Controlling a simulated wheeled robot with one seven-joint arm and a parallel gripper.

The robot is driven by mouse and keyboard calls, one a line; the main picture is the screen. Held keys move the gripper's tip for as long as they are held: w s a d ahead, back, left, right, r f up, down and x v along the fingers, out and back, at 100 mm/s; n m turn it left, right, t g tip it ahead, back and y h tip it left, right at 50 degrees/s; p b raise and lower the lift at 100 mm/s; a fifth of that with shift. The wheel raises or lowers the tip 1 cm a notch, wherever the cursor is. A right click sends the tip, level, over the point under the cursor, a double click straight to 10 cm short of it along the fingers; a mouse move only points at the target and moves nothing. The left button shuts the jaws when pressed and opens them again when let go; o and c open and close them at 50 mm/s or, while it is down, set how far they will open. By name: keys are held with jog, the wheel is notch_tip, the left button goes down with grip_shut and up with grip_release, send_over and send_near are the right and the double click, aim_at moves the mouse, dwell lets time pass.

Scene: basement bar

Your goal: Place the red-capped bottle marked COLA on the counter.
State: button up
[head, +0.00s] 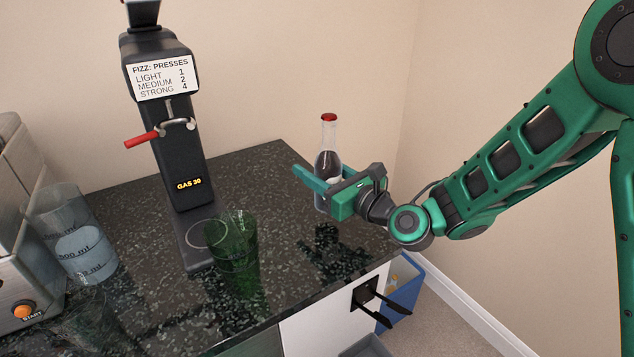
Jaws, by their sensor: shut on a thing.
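A clear glass bottle (328,160) with a red cap and dark liquid is upright at the right end of the counter. My gripper (325,182) is shut around its lower body. The gripper hides part of the bottle, and I cannot read any COLA marking from here. The counter (285,170) is dark speckled stone. The bottle is over the counter's right part; I cannot tell whether its base touches the surface.
A black fizz machine (180,150) with a red lever stands at the back left. A green glass (236,255) is in front of it. A measuring jug (75,235) and a steel appliance (25,285) are at left. A blue crate (404,290) is on the floor.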

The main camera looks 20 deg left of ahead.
jog(key=shift+f, duration=1.8)
jog(key=o, duration=1.6)
jog(key=shift+f, duration=0.1)
jog(key=shift+o, duration=0.2)
